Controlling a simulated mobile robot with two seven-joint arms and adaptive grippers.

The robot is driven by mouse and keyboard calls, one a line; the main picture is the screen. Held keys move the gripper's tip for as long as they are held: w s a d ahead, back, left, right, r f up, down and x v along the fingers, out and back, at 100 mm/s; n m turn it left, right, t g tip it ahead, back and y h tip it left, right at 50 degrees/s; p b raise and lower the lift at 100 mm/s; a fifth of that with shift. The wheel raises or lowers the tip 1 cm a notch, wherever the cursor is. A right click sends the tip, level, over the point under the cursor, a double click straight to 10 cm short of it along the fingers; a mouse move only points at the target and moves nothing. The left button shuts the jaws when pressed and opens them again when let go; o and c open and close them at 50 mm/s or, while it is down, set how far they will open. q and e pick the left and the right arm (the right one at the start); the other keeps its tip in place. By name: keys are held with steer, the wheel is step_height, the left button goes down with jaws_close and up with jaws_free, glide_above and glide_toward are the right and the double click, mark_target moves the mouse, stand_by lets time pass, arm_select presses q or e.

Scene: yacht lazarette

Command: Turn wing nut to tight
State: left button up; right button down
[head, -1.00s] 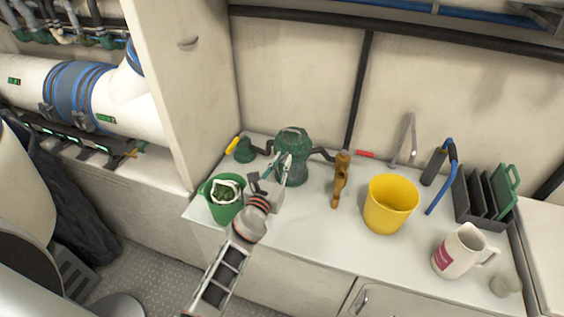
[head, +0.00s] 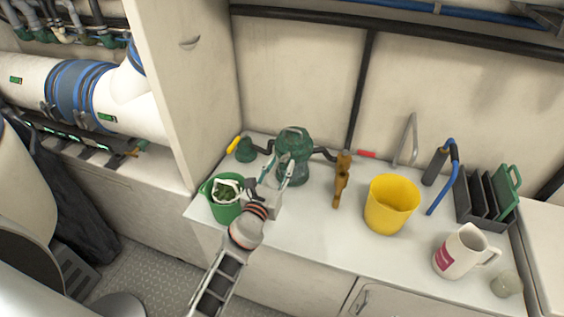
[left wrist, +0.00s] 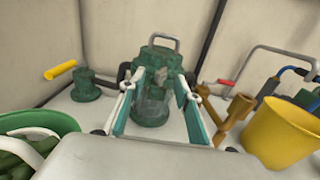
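A green strainer-like housing (head: 293,155) with a bail handle on top and a clear lower bowl stands at the back of the white counter. It also shows in the left wrist view (left wrist: 152,80), straight ahead. I cannot make out a separate wing nut on it; it may be too small or hidden. My left gripper (head: 278,172) is in front of the housing, its fingers pointing at it. In the left wrist view the gripper (left wrist: 160,88) is open, with teal-padded fingers spread to either side of the housing and nothing held. My right gripper is not in view.
A brass-coloured fitting (head: 341,182) and a yellow bucket (head: 390,208) stand to the right. Farther right are a white jug (head: 458,254) and a dark rack (head: 478,205). The counter's front middle is clear.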

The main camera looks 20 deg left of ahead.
arm_select(q)
steer(key=s, duration=1)
steer(key=shift+a, duration=0.25)
steer(key=shift+c, duration=0.5)
